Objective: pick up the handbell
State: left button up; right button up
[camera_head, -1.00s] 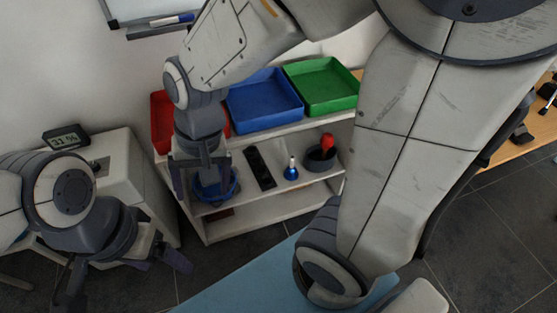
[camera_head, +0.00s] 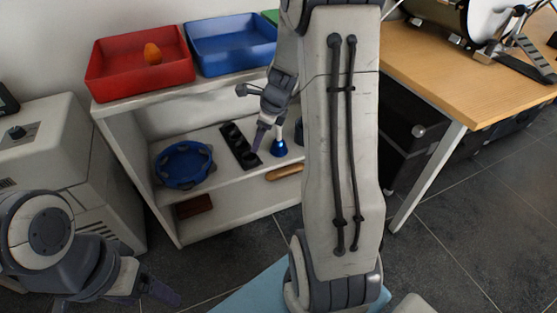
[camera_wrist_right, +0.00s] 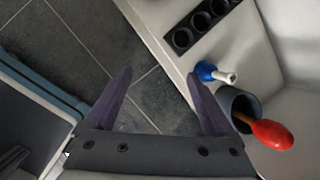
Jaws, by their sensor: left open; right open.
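The handbell (camera_head: 279,148), blue with a white handle, stands on the white shelf unit's upper inner shelf, beside my right gripper. It also shows in the right wrist view (camera_wrist_right: 206,71), just beyond the right fingertip, its white handle pointing right. My right gripper (camera_head: 250,113) is open, its fingers spread and empty; in the wrist view the gap between its fingers (camera_wrist_right: 158,75) shows floor tiles. It appears apart from the bell. My left gripper (camera_head: 118,303) is open at the lower left, far from the shelf and partly cut off by the frame edge.
A black holder with round holes (camera_head: 240,146) and a blue tambourine (camera_head: 183,165) lie left of the bell. A grey cup (camera_wrist_right: 238,104) with a red-headed instrument (camera_wrist_right: 272,134) stands close to it. Red (camera_head: 140,66) and blue trays (camera_head: 230,47) sit on top.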

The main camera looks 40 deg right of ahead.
aim_at(280, 132)
jog(key=s+d+f+m+h+b, duration=0.1)
jog(key=s+d+f+m+b, duration=0.1)
jog(key=d+f+m+b, duration=0.85)
jog(key=w+d, duration=0.1)
jog(key=w, duration=0.2)
jog(key=w+d+f+n, duration=0.1)
jog(key=w, duration=0.3)
jog(key=w+d+f+n, duration=0.1)
jog(key=w, duration=0.3)
jog(key=shift+w+d+t, duration=0.15)
jog(key=shift+d+t, duration=0.05)
jog(key=shift+t, duration=0.1)
jog(key=b+x, duration=0.3)
jog(key=x, duration=0.2)
jog(key=shift+w+d, duration=0.1)
pick_arm(q)
notch_tip(280, 132, down, 16)
jog(key=shift+r, duration=0.15)
pick_arm(e)
jog(key=shift+c, duration=0.3)
grip_shut()
